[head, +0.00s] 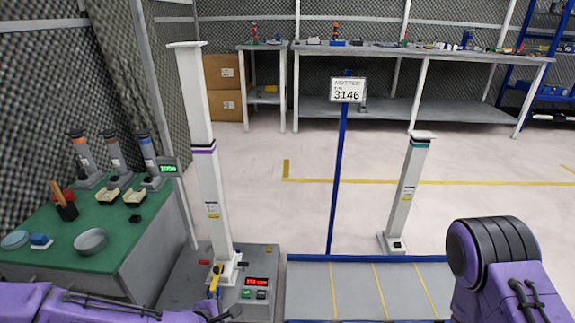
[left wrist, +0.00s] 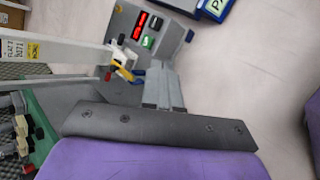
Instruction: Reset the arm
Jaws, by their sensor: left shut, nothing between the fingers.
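The handle also shows in the wrist view (left wrist: 122,69), beside the fingertips; contact cannot be told. My right arm (head: 495,265) shows at lower right; its gripper is out of view.
A green-topped table (head: 120,228) at left holds bowls, trays and several grey devices. A blue-framed grey platform (head: 350,290) with a sign post (head: 338,180) lies right of the station. A second white column (head: 408,190) stands behind it. The floor beyond is clear.

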